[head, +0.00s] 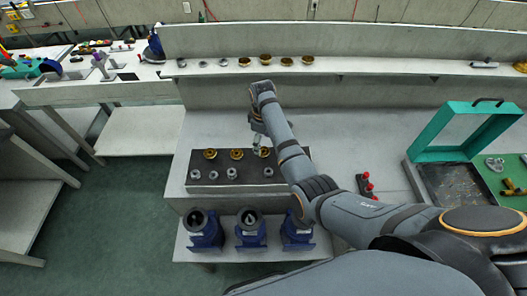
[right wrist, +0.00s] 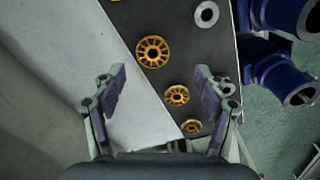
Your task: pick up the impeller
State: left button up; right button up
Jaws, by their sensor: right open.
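Gold spoked impellers stand in a row on a dark mat (head: 222,183); two show clearly in the head view, a left one (head: 210,153) and a middle one (head: 237,154). My right gripper (head: 260,146) hangs above the right end of this row and partly hides what is under it. In the right wrist view my right gripper (right wrist: 159,76) is open and empty. The largest-looking impeller (right wrist: 154,51) lies just beyond its fingertips, and a smaller-looking one (right wrist: 177,95) shows between the fingers. Another impeller (right wrist: 193,126) is nearer the wrist. My left gripper is out of view.
Grey rings (head: 232,174) stand along the mat's front. Blue pump housings (head: 251,228) are on a lower shelf in front. More gold parts (head: 265,59) line the back shelf. A teal-framed case (head: 440,138) and a red-knobbed item (head: 367,184) are to the right.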

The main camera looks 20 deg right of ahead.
aim_at(263, 149)
jog(key=shift+w+f, duration=0.2)
jog(key=shift+f, duration=0.3)
jog(key=shift+w+f, duration=0.15)
jog(key=shift+d+f+p, duration=0.2)
jog(key=shift+f+p, duration=0.3)
jog(key=shift+f, duration=0.2)
notch_tip(263, 149, down, 3)
jog(key=shift+d+r, duration=0.15)
jog(key=shift+w+f, duration=0.15)
jog(key=shift+f, duration=0.35)
jog(key=c, duration=0.3)
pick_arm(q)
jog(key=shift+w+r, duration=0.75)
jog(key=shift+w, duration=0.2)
pick_arm(e)
jog(key=shift+r, duration=0.1)
jog(key=c, duration=1.2)
